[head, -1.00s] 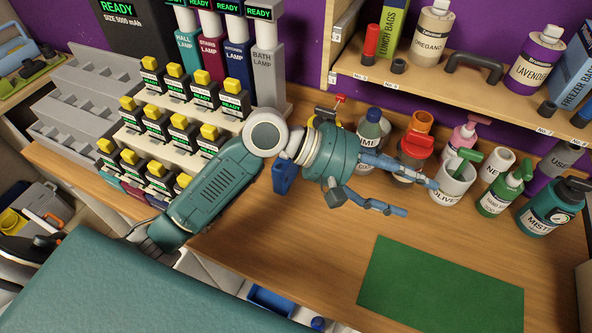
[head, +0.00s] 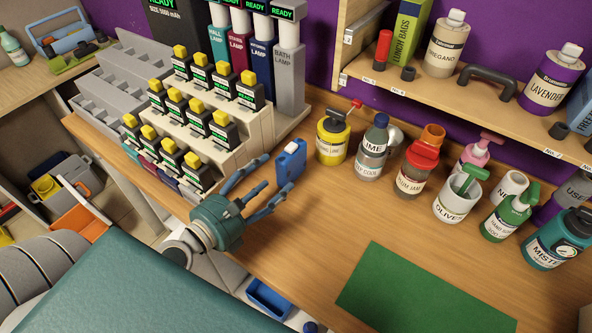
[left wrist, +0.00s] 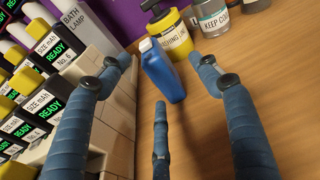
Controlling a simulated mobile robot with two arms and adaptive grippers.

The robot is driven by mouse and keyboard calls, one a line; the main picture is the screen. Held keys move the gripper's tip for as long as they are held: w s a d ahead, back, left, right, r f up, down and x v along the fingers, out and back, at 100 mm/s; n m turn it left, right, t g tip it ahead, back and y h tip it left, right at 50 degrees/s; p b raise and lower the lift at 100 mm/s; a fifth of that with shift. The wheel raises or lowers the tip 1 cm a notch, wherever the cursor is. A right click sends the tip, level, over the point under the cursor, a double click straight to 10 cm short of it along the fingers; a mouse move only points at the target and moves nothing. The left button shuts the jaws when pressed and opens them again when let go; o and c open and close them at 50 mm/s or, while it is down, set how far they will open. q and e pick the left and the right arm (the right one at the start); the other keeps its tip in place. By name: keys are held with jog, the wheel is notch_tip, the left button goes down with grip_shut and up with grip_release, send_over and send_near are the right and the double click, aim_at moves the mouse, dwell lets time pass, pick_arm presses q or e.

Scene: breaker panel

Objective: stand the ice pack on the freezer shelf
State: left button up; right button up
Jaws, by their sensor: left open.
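The likely ice pack, a flat blue bottle-shaped block with a white cap (head: 291,163), stands upright on the wooden counter right of the stepped breaker rack. It also shows upright beyond the fingers in the left wrist view (left wrist: 165,72). My left gripper (head: 265,190) is open and empty, its fingers spread just left of and in front of the blue block, apart from it. My right gripper is not in view. I cannot identify a freezer shelf in these frames.
The stepped breaker rack (head: 212,150) stands close by the left gripper. A yellow bottle (head: 332,138) and several jars and bottles line the back of the counter. A wooden shelf (head: 455,100) overhangs them. A green mat (head: 425,290) lies at the front right; the counter between is clear.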

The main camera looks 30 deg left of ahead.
aim_at(278, 170)
pick_arm(q)
jog(key=shift+a+f+y, duration=0.3)
jog(key=shift+a+f, duration=0.15)
jog(key=shift+f, duration=0.4)
jog(key=shift+w+a, duration=0.1)
jog(key=shift+w, duration=0.1)
jog(key=w, duration=0.1)
jog(key=w+p, duration=0.1)
jog(key=w, duration=0.2)
jog(key=shift+w+d+f, duration=0.1)
jog(key=shift+d+f, duration=0.05)
jog(key=shift+d, duration=0.15)
jog(key=shift+w+f+p, duration=0.1)
jog(key=shift+w+p, duration=0.2)
jog(key=w+p, duration=0.1)
jog(key=w, duration=0.4)
jog(key=shift+d+f+p, duration=0.1)
jog(key=shift+d+p, duration=0.05)
jog(key=shift+p, duration=0.15)
jog(key=shift+w+f, duration=0.1)
jog(key=shift+w, duration=0.05)
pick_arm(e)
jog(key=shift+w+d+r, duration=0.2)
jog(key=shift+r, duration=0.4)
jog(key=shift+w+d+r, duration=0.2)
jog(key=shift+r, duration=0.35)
pick_arm(q)
jog(key=c, duration=0.3)
grip_shut()
